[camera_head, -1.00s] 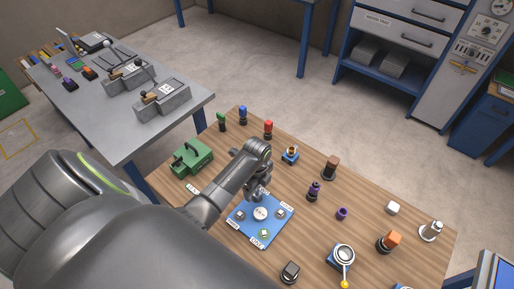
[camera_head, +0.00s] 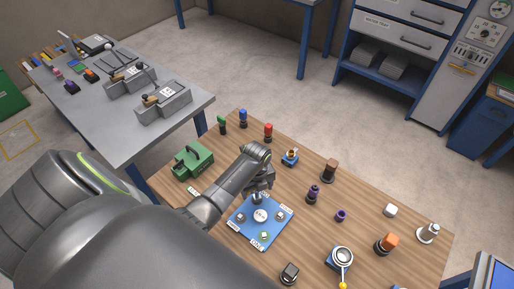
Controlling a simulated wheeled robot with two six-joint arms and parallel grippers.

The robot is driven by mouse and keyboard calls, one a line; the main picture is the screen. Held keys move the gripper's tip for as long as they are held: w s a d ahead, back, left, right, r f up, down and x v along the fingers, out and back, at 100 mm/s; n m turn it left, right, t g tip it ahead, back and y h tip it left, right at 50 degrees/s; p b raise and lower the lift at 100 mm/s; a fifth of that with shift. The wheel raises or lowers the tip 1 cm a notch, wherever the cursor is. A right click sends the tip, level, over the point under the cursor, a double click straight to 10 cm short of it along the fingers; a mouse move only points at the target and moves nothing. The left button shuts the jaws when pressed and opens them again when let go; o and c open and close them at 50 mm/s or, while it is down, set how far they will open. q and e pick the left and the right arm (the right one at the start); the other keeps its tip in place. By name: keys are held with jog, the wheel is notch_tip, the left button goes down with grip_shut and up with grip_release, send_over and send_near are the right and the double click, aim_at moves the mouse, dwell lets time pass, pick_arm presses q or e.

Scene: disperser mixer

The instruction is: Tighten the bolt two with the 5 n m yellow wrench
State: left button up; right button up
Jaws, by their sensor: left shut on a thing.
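A blue plate (camera_head: 246,238) lies on the wooden table, with a round white disc (camera_head: 260,215) at its middle. Small bolts sit around the disc, one at the left (camera_head: 240,217), one at the right (camera_head: 280,215) and one at the front (camera_head: 264,236). Small labels stand by them, too small to read surely. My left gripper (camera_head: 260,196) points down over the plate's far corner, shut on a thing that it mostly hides. No yellow wrench shows clearly. Whether the held thing touches a bolt cannot be told. My right gripper is not in view.
A green machine (camera_head: 193,160) stands left of the plate. Upright green (camera_head: 222,125), blue (camera_head: 243,118) and red (camera_head: 268,132) tools stand behind. A brown-topped piece (camera_head: 330,170), purple pieces (camera_head: 313,194) and a ring-topped device (camera_head: 341,258) stand to the right.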

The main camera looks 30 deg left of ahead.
pick_arm(q)
jog(key=shift+m, duration=0.3)
jog(key=m, duration=0.5)
dwell(0.4)
jog(key=o, duration=1.1)
jog(key=shift+r, duration=2.25)
